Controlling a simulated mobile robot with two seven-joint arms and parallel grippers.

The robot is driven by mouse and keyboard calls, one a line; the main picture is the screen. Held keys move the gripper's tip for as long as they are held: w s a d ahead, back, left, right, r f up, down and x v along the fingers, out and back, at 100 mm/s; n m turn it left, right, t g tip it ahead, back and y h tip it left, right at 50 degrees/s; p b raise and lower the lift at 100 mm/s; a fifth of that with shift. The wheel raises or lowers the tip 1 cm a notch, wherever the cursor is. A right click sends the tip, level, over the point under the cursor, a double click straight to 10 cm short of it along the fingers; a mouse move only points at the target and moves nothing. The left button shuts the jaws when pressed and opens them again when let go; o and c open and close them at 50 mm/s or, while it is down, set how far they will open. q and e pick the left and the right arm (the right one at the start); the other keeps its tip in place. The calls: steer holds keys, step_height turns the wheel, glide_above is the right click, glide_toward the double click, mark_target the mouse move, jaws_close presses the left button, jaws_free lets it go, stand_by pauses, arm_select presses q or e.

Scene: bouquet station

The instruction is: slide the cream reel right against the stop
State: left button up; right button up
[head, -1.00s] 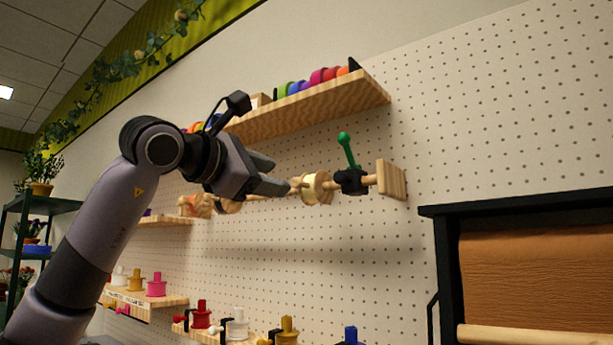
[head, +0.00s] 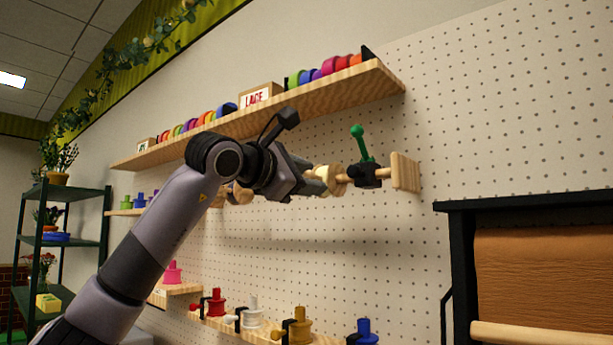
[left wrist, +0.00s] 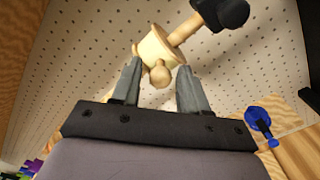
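The cream reel (head: 335,178) sits on a wooden rod that runs along the pegboard. A round wooden knob (left wrist: 160,73) on the reel faces me in the left wrist view. The stop, a black clamp (head: 366,177) with a green ball-topped lever (head: 360,143), is on the rod to the right of the reel. A short stretch of bare rod (left wrist: 185,30) shows between them. My left gripper (head: 322,180) is at the reel from the left. In the left wrist view its fingers are open, with the knob between the tips and gaps beside it. My right gripper is out of view.
A wooden end block (head: 405,172) closes the rod at the right. Another wooden reel (head: 240,194) is partly hidden behind my left arm. A shelf (head: 330,99) of coloured ribbon rolls hangs above. Several coloured spools stand on ledges below. A black-framed brown paper roll (head: 540,265) is at right.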

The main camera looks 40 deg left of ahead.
arm_select(q)
jaws_close()
steer(key=d, duration=0.4)
steer(key=shift+s+d+b, duration=0.2)
steer(key=shift+d+b, duration=0.1)
steer(key=shift+d, duration=0.1)
steer(key=shift+o, duration=1.2)
jaws_free()
steer(key=b, duration=0.3)
glide_toward(328, 174)
steer(key=d, duration=0.1)
steer(key=s+d, duration=0.1)
steer(key=shift+d+f, duration=0.3)
steer(key=shift+d, duration=0.05)
